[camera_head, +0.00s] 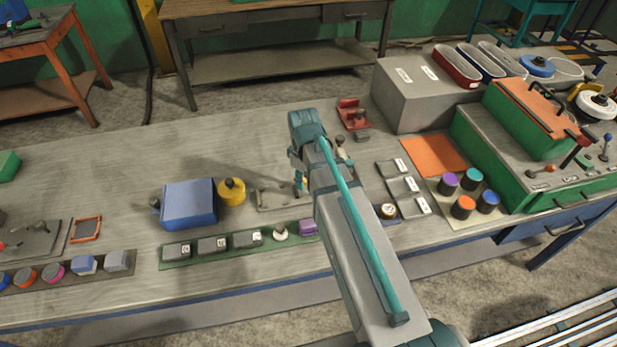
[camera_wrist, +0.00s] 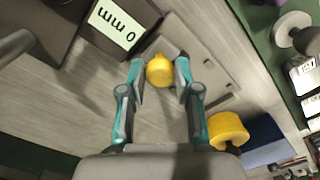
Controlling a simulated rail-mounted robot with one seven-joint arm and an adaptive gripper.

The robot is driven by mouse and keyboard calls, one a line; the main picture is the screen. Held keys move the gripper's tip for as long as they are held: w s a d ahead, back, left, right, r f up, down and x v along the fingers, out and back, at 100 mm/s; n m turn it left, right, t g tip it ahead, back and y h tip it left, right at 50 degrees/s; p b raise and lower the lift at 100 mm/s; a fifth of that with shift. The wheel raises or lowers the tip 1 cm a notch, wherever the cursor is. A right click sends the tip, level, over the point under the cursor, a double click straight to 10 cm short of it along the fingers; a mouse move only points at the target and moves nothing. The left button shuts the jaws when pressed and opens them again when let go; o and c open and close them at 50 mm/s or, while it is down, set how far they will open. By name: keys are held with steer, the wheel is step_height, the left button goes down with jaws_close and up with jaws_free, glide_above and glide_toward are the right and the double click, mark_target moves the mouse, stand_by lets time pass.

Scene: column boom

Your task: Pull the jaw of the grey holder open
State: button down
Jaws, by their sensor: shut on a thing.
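The grey holder (camera_head: 275,198) lies flat on the bench right of the yellow cylinder, partly hidden by my arm. In the wrist view its grey plate (camera_wrist: 207,62) shows behind my fingers. A round yellow knob (camera_wrist: 158,72) sits between my two fingertips. My gripper (camera_wrist: 160,78) is shut on this knob, one finger on each side. In the head view my gripper (camera_head: 301,183) is mostly hidden behind my own arm, with a bit of yellow showing at its tips. I cannot tell how far the jaw stands open.
The yellow cylinder (camera_head: 231,192) and blue box (camera_head: 188,204) stand left of the holder. A green strip with grey blocks (camera_head: 212,246) lies in front. A red holder (camera_head: 352,114) stands behind. In the wrist view a dark block with a white "0 mm" label (camera_wrist: 122,22) is close by.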

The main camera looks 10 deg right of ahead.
mark_target(305, 180)
steer(key=shift+d, duration=0.2)
steer(key=c, duration=0.8)
jaws_free()
steer(key=shift+d, duration=0.1)
steer(key=shift+r, duration=0.55)
step_height(305, 180, up, 11)
steer(key=shift+f, duration=0.1)
